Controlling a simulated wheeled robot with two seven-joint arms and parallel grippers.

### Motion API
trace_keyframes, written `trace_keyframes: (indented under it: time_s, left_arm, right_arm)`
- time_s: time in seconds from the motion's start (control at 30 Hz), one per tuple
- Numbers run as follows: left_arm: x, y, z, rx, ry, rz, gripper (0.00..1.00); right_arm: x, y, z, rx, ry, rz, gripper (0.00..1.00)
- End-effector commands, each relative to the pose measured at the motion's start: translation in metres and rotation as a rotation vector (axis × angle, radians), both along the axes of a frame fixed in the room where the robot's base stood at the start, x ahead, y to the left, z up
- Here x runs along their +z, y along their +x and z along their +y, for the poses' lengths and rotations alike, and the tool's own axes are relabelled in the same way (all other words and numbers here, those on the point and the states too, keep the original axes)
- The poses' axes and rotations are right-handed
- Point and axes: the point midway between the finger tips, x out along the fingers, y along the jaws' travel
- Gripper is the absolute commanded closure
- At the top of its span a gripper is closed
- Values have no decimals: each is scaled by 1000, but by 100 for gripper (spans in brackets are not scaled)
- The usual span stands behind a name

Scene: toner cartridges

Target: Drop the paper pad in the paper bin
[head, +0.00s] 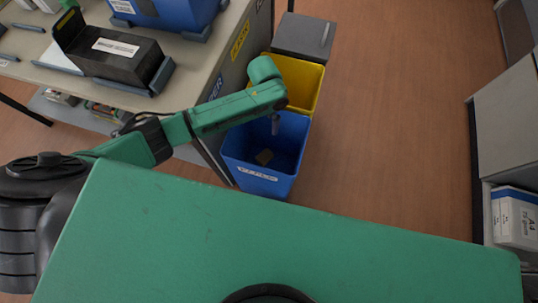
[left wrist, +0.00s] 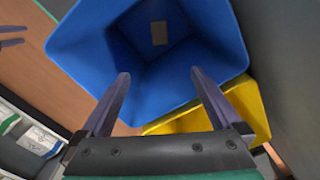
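The blue bin (head: 240,150) stands on the floor beside the workbench, with a white label on its front that I cannot read for certain. A small tan rectangular pad (head: 263,156) lies inside it. In the left wrist view the pad (left wrist: 159,33) rests at the bottom of the blue bin (left wrist: 85,40), apart from my fingers. My left gripper (head: 275,125) hangs over the blue bin. In the left wrist view the two fingers of my left gripper (left wrist: 160,73) are spread with nothing between them.
A yellow bin (head: 300,80) stands directly behind the blue one, with a dark grey bin (head: 303,37) beyond it. Shelving (head: 508,120) stands at right; the floor between is clear.

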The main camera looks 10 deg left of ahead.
Motion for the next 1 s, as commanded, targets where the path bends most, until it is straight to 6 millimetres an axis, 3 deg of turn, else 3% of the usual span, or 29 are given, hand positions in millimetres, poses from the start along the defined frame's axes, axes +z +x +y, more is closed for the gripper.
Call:
trace_keyframes:
  time_s: [0.17,0.27,0.6,0.7,0.83,1.0]
  left_arm:
    - [2,0,0,0,-1,-1,2]
    - [15,1,0,0,-2,-1,2]
    - [110,2,-1,-1,-2,-3,2]
    - [131,2,-1,0,-2,-2,2]
    - [144,1,-1,-1,0,0,2]
    - [146,1,-1,0,-1,1,2]
  right_arm:
    - [1,0,1,2,1,-1,50]
    - [3,1,1,3,1,-1,50]
    - [14,1,1,4,1,-1,50]
    - [16,1,1,4,2,-1,50]
    - [16,1,1,3,2,0,50]
    - [16,1,1,3,2,0,50]
